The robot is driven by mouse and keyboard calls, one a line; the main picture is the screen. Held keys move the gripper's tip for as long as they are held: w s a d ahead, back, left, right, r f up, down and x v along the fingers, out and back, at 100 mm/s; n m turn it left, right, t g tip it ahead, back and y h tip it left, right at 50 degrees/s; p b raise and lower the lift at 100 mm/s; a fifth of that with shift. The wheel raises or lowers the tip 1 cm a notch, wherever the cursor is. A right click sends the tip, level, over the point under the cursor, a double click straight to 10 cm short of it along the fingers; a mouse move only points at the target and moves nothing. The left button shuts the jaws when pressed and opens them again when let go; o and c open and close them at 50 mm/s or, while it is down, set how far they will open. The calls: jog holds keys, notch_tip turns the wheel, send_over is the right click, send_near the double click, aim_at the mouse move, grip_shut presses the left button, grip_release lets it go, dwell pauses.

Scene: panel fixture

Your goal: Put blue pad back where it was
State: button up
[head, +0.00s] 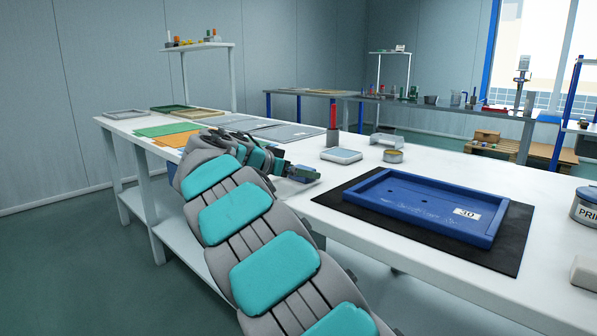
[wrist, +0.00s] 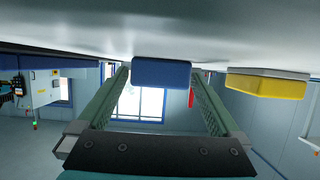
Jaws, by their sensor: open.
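A blue block, which looks like the blue pad (wrist: 161,72), shows in the wrist view between the two green fingers of my gripper (wrist: 161,76). The fingers stand apart on either side of it; I see no clear contact. The pad meets the pale surface at the top of that view. In the head view my gripper (head: 300,172) is low over the near edge of the white table (head: 350,185); the pad cannot be made out clearly there.
A yellow block (wrist: 265,87) is right of the fingers in the wrist view.

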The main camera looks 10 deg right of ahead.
jog(key=shift+r, duration=0.1)
jog(key=v, duration=1)
jog(key=shift+s+a+r+b, duration=0.15)
jog(key=shift+a+r+b, duration=0.05)
jog(key=shift+a+b, duration=0.15)
jog(key=shift+s+a+r, duration=0.2)
jog(key=shift+s+a, duration=0.2)
